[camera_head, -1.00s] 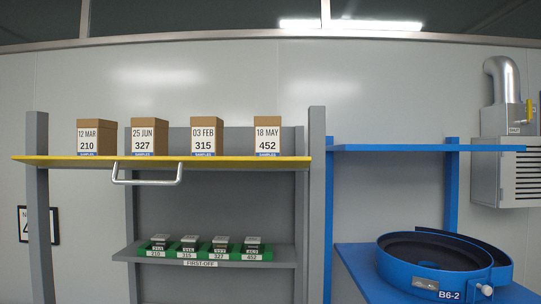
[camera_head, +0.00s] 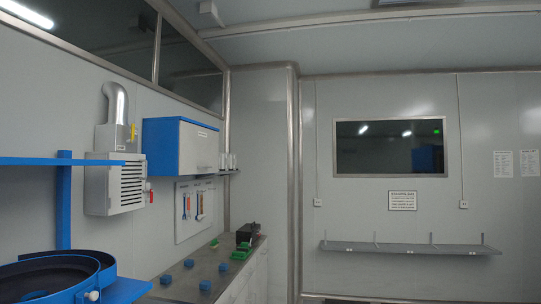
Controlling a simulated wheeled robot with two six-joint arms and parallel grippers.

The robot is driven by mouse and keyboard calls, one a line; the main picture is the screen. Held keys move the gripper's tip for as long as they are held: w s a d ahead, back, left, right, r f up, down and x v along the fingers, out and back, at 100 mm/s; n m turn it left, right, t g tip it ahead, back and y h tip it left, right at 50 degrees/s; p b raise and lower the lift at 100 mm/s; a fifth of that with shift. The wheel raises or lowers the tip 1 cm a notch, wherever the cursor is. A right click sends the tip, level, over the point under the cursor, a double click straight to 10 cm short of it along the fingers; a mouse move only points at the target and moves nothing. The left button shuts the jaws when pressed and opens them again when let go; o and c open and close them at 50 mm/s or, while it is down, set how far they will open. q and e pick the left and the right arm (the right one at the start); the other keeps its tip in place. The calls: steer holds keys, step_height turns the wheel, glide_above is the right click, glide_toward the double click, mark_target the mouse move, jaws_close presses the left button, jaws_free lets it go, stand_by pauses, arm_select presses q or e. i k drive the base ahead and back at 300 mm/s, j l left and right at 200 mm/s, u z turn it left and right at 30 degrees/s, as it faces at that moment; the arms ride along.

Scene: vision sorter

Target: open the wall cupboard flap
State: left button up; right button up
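The wall cupboard (camera_head: 159,142) hangs on the left wall, near the corner. It has a blue body and a pale front flap (camera_head: 198,149). The flap hangs down over the front and looks shut. A small mark near its lower edge may be a handle, too small to tell. Neither of my grippers is in view.
A blue bowl feeder (camera_head: 60,275) is at lower left. A grey wall shelf (camera_head: 410,248) is at right.

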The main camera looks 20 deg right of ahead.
mark_target(198, 147)
steer(key=i+l+u, duration=0.2)
steer(key=i+l, duration=0.75)
steer(key=i+l+u, duration=0.15)
steer(key=i+l, duration=0.35)
steer(key=i+l+u, duration=0.15)
steer(key=i+l, duration=0.4)
steer(key=i+l+u, duration=0.15)
steer(key=i+l, duration=0.3)
steer(key=l, duration=0.2)
